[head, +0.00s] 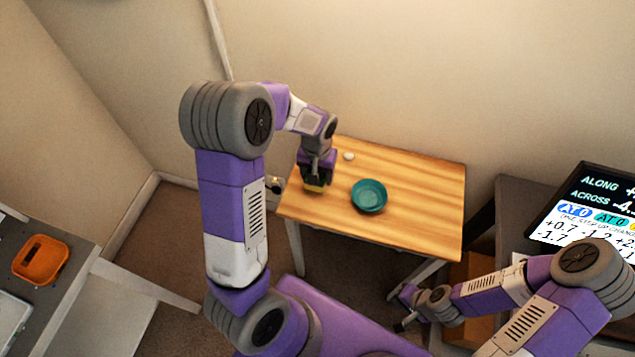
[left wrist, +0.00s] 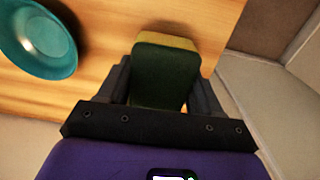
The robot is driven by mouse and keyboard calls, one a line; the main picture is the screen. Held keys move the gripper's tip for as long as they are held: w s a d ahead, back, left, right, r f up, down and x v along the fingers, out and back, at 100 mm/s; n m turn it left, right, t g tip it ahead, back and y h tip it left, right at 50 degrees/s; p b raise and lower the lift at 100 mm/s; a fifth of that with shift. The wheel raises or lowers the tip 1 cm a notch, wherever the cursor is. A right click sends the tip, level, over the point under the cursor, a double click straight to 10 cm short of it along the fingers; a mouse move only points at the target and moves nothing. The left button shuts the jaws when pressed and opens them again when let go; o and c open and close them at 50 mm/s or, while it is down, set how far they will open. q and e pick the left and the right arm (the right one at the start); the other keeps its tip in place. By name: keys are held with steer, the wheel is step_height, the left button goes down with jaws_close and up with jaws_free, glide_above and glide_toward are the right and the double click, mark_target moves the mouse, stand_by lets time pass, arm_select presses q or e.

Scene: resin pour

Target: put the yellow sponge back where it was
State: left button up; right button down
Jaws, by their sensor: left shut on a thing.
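The yellow sponge (head: 314,188) is at the left end of the wooden table, under my left gripper (head: 317,180). In the left wrist view the sponge (left wrist: 165,72) shows a dark green face and a yellow edge, between the two fingers of my left gripper (left wrist: 163,88). The gripper is shut on it. I cannot tell whether the sponge touches the table top. My right gripper (head: 404,308) is low at the right, below the table's front edge and away from the sponge; its fingers are too small to read.
A teal bowl (head: 369,196) stands on the wooden table (head: 425,205), right of the sponge. A small white object (head: 349,156) lies near the back edge. The table's right part is clear. A screen (head: 590,215) is at the right; an orange container (head: 41,260) is at the left.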

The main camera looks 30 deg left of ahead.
arm_select(q)
steer(key=shift+f+b, duration=0.5)
steer(key=shift+f, duration=1.45)
steer(key=shift+f, duration=0.1)
steer(key=o, duration=1)
steer(key=shift+r, duration=0.25)
step_height(320, 180, up, 12)
steer(key=p, duration=0.3)
steer(key=shift+f, duration=0.1)
